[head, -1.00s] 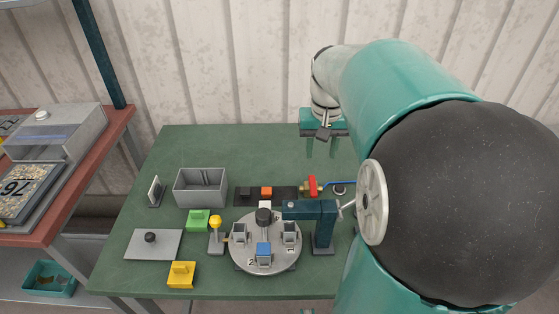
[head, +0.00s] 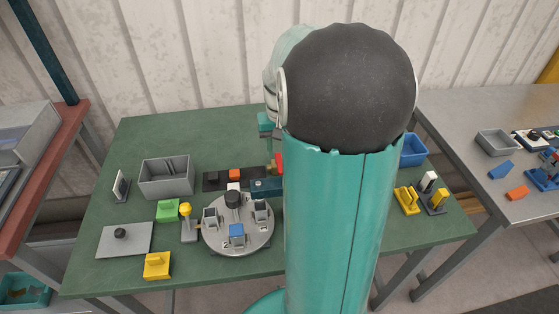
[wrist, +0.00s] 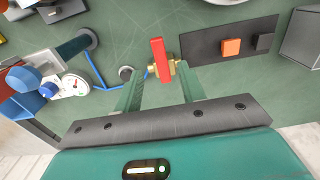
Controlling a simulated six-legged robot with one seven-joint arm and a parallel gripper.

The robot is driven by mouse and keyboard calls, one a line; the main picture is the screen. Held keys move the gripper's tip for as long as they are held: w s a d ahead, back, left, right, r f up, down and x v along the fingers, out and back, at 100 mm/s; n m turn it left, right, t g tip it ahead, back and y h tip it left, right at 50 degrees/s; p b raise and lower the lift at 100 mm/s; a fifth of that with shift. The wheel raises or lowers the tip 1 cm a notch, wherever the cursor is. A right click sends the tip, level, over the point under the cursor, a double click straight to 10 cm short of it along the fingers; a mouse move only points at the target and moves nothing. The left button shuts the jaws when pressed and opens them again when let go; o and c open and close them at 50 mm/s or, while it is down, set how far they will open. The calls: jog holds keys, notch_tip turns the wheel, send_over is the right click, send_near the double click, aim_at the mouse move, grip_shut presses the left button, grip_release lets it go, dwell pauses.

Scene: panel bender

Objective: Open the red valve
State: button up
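The red valve has a red lever handle (wrist: 158,52) on a brass body (wrist: 165,68) in the wrist view. In the head view the red handle (head: 277,161) shows only partly, beside my arm. My gripper (wrist: 159,82) is open and empty. Its two teal fingers are apart and point toward the valve, with the handle between their lines and a little beyond the tips. I cannot tell whether they touch the brass body. In the head view my arm hides most of the gripper.
A blue hose (wrist: 107,87) runs beside the valve to a gauge (wrist: 76,84). A dark strip with an orange block (wrist: 231,47) lies on the other side. The round turntable (head: 253,238), grey bin (head: 152,184) and blue bin (head: 414,148) stand on the green table (head: 150,135).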

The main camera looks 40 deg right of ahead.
aim_at(281, 166)
jog(key=shift+f, duration=2.8)
grip_shut()
